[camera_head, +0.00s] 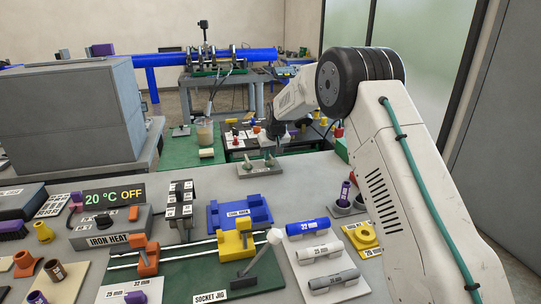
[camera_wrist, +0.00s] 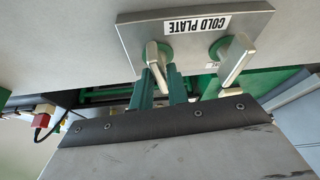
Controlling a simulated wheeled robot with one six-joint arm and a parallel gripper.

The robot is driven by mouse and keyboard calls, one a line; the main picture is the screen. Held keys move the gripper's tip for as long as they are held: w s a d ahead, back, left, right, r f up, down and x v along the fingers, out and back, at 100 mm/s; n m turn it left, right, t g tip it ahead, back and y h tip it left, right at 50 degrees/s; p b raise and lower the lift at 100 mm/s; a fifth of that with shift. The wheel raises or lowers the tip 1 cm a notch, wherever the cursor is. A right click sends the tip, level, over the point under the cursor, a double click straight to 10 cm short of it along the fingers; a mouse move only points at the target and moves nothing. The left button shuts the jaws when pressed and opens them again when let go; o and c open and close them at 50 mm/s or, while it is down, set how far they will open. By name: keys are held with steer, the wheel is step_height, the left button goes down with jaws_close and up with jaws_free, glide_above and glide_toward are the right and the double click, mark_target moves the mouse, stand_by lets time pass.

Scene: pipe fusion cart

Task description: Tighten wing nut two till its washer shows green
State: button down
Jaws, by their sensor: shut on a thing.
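The grey cold plate block (camera_head: 262,170) stands at the far edge of the bench in the head view. It also shows in the wrist view (camera_wrist: 135,38), its label upside down. Two metal wing nuts stand on it: one (camera_wrist: 154,54) at left and one (camera_wrist: 236,60) at right in the wrist view. I cannot read which is number two. My gripper (camera_wrist: 160,82), with green fingers, is shut on the left one in that view. Green shows around the base of the right one. My gripper (camera_head: 275,140) is small and partly hidden in the head view.
A blue cold soak holder (camera_head: 240,215), a yellow clamp on the green socket jig (camera_head: 200,270) and an iron heat box (camera_head: 110,230) fill the near bench. A dark table with small parts (camera_head: 250,135) lies beyond the plate.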

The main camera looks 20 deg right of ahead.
steer(key=shift+m+h, duration=0.5)
steer(key=shift+m, duration=0.7)
steer(key=c, duration=1.5)
jaws_free()
steer(key=v, duration=0.7)
steer(key=shift+s+r, duration=0.2)
steer(key=shift+r, duration=0.15)
